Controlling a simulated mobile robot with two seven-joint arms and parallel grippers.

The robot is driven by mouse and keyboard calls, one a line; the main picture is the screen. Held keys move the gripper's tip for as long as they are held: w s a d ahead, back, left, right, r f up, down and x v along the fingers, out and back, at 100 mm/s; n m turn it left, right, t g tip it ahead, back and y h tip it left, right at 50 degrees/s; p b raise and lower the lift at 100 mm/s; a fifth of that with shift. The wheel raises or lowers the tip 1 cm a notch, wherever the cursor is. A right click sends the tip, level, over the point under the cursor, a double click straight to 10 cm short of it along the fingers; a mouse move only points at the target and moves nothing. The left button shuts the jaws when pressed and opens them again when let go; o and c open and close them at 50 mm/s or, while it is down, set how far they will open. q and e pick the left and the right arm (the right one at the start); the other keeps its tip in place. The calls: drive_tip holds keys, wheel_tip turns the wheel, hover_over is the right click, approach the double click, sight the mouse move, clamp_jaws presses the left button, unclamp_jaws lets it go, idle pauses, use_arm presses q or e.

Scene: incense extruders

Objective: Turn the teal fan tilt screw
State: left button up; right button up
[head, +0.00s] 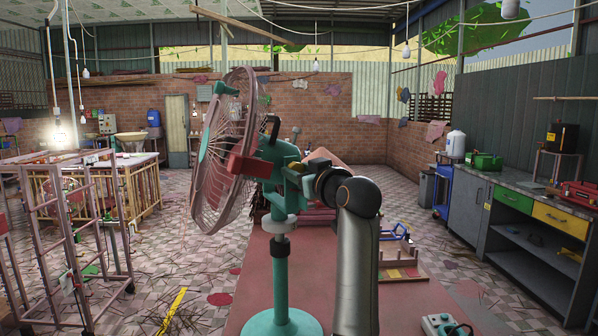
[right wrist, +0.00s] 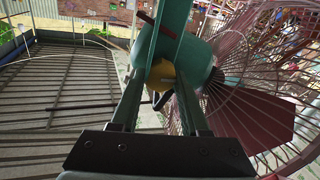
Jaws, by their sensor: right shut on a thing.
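The teal pedestal fan (head: 281,255) stands on a round teal base, its caged head facing left, with a dull red block on the head. My right gripper (head: 297,172) reaches the fan's neck from the right, just below the motor housing. In the right wrist view, the fingers of my right gripper (right wrist: 160,82) are shut on the tilt screw, a round yellow knob (right wrist: 162,73) at the teal neck joint. A dark bar shows just below the knob. In the head view the knob is hidden by the gripper and neck. My left gripper is not in view.
The fan stands on a reddish surface (head: 290,285). The wire cage (right wrist: 265,75) is close to my gripper's right in the wrist view. A small grey-green device (head: 443,325) lies at front right.

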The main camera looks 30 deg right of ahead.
clamp_jaws()
drive_tip(key=m, duration=0.4)
drive_tip(key=shift+m, duration=0.3)
drive_tip(key=m, duration=0.4)
drive_tip(key=shift+d+m, duration=0.1)
drive_tip(key=shift+m, duration=0.2)
drive_tip(key=m, duration=0.4)
drive_tip(key=shift+f, duration=0.15)
drive_tip(key=m, duration=0.5)
drive_tip(key=shift+d, duration=0.1)
drive_tip(key=shift+m, duration=0.4)
drive_tip(key=shift+f, duration=0.1)
drive_tip(key=o, duration=1.2)
unclamp_jaws()
drive_tip(key=shift+c, duration=0.2)
drive_tip(key=shift+s, duration=0.1)
